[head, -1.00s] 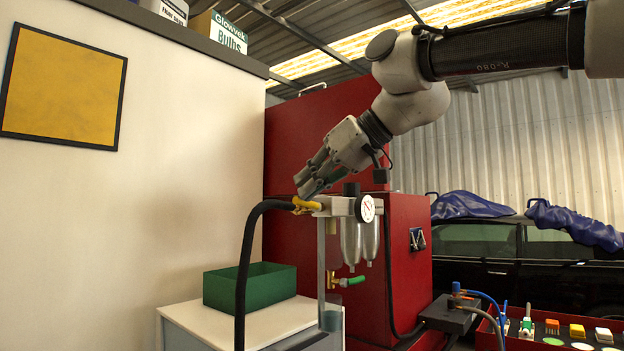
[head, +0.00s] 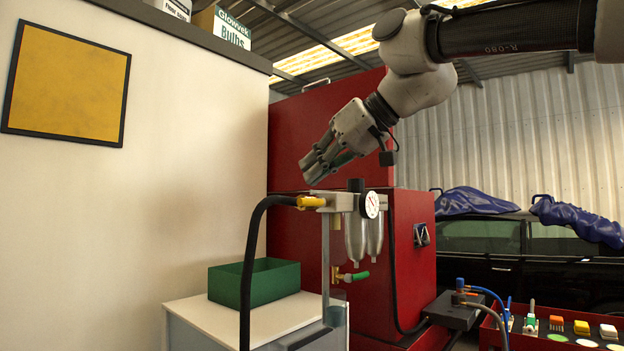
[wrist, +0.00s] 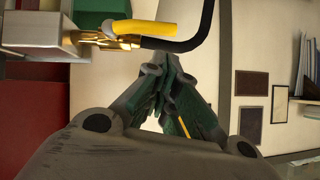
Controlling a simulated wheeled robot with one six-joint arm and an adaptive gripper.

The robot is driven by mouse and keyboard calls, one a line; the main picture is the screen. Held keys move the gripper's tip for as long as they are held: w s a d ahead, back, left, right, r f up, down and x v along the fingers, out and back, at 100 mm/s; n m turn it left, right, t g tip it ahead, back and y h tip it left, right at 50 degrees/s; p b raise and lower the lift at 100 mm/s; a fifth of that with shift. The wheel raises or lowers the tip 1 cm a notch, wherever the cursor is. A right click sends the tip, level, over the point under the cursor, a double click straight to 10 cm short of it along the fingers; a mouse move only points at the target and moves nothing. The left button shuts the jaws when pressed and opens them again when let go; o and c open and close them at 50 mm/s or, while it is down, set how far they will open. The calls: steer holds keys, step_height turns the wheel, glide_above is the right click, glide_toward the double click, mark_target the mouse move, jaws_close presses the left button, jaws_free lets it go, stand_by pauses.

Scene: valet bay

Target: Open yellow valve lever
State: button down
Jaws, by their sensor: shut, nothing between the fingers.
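The yellow valve lever (head: 312,201) sits at the left end of the grey regulator block, by the black hose. In the wrist view the lever (wrist: 140,29) lies roughly along the brass fitting (wrist: 110,42) and the start of the hose. My gripper (head: 309,174) is above the lever, pointing down and left, apart from it. In the wrist view my gripper's fingertips (wrist: 168,72) are together with nothing between them, a little below the lever in the picture.
The black hose (head: 248,270) arches down on the left. A pressure gauge (head: 370,205) and clear bowls (head: 356,238) are on the regulator. A green bin (head: 254,284) stands on the white-topped cabinet (head: 190,307). Red cabinets (head: 300,130) stand close behind. Open air lies left of my gripper.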

steer(key=a+r+v, duration=0.1)
steer(key=v, duration=1)
steer(key=shift+s, duration=0.3)
steer(key=shift+a, duration=0.1)
steer(key=w+d+f+m+h, duration=0.15)
steer(key=d+f, duration=0.35)
steer(key=f, duration=0.6)
steer(key=w+d+f+m+h, duration=0.1)
steer(key=d+f+m+h, duration=0.3)
steer(key=f, duration=0.6)
steer(key=s+d+f+m+h, duration=0.1)
steer(key=s+d+f, duration=0.3)
steer(key=d+f, duration=0.2)
steer(key=s+d+f+m+g+h, duration=0.1)
steer(key=s+d+f+h, duration=0.1)
steer(key=s+d+f, duration=0.2)
steer(key=s+d+f+m+h, duration=0.1)
steer(key=s+d+f, duration=0.4)
steer(key=d+f, duration=0.5)
steer(key=shift+d+f+g, duration=0.2)
steer(key=shift+d+g, duration=0.1)
steer(key=shift+d, duration=1.1)
